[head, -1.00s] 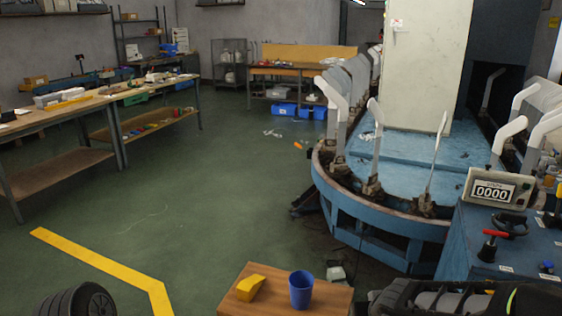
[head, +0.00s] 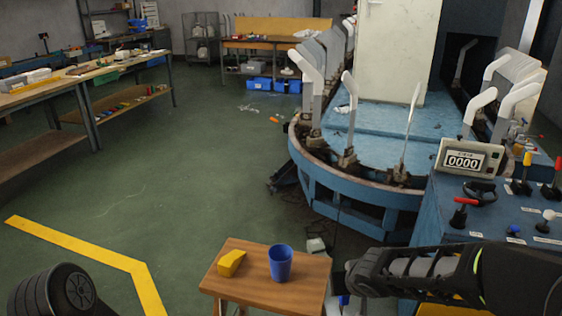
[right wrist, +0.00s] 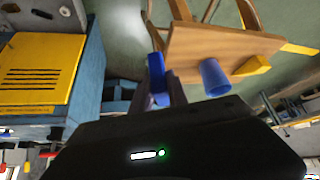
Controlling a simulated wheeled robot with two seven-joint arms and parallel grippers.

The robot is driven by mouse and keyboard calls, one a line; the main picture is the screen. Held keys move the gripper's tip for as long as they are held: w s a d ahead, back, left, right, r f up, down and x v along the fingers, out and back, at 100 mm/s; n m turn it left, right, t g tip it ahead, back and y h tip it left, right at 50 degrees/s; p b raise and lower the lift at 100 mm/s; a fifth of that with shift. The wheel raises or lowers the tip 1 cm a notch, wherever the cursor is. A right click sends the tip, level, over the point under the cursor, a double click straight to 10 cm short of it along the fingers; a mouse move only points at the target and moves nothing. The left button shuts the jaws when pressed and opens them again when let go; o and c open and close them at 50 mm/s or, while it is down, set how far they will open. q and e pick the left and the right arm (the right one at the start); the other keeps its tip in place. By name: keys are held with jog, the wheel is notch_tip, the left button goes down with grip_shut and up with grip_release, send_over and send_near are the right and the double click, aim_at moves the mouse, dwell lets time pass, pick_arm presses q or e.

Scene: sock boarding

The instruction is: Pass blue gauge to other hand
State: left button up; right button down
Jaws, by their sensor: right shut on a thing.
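The blue gauge (right wrist: 156,66) is a narrow blue piece in the jaws of my right gripper (right wrist: 162,88), which is shut on it in the right wrist view. The gauge sticks out past the fingertips, beside the edge of a small wooden table. In the head view a small blue part (head: 343,299) shows below my right forearm, just right of that table; the rest is hidden by the arm. My left gripper is out of view; only a dark rounded part of my left arm shows at the bottom left of the head view.
The small wooden table (head: 308,270) carries a blue cup (head: 280,263) and a yellow wedge-shaped block (head: 231,263). A blue control console (head: 440,205) with levers and a counter stands at the right, beside the round blue machine (head: 345,200).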

jog(key=a+r+n+y, duration=0.2)
jog(key=a+n, duration=0.2)
jog(key=a, duration=0.4)
jog(key=a+r+n+g+y, duration=0.1)
jog(key=a+r+n+y, duration=0.1)
jog(key=a, duration=0.7)
jog(key=shift+s+r+n+g, duration=0.3)
jog(key=shift+r+n, duration=0.35)
jog(key=shift+n, duration=0.35)
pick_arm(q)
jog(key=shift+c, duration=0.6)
pick_arm(e)
jog(key=shift+a, duration=0.1)
